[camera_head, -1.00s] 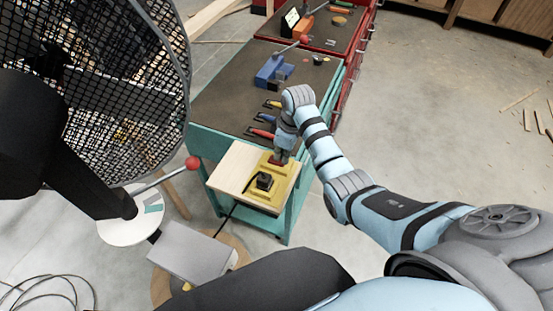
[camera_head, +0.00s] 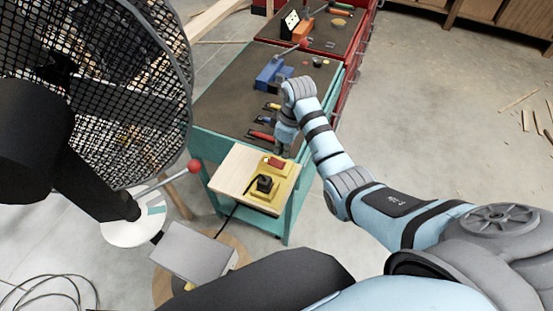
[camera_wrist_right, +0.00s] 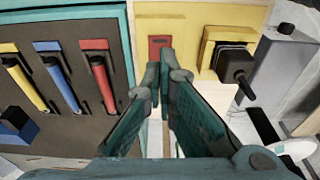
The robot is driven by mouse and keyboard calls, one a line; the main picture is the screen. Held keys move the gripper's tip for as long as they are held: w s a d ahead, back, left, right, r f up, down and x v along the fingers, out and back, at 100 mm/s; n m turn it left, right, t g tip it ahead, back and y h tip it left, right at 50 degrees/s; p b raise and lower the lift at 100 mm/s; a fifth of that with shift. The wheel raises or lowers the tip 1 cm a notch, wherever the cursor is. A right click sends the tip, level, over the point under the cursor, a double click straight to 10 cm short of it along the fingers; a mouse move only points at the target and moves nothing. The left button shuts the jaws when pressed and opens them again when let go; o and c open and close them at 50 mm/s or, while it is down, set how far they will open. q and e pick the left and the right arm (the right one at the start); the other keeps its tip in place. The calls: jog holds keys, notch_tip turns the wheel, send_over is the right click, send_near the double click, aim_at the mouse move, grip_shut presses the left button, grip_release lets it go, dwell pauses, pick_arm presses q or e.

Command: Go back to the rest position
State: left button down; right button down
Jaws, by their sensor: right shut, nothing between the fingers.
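My right gripper (camera_head: 283,150) hangs at the end of the right arm, above the near end of the teal workbench. In the right wrist view its fingers (camera_wrist_right: 165,72) are together and empty. They point toward a yellow block with a red top piece (camera_wrist_right: 160,42), which also shows in the head view (camera_head: 276,162). I cannot tell the exact gap between the fingertips and that piece. A black knob (camera_head: 264,184) sits on the yellow base beside it. My left gripper is not in view.
Tools with yellow, blue and red handles (camera_head: 262,135) lie on the teal workbench (camera_head: 225,109), with a blue vise (camera_head: 270,74) farther back. A large black fan (camera_head: 130,90) stands at the left. A red cabinet (camera_head: 352,50) adjoins the bench. Floor at the right is open.

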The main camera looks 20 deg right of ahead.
jog(key=shift+r, duration=1.2)
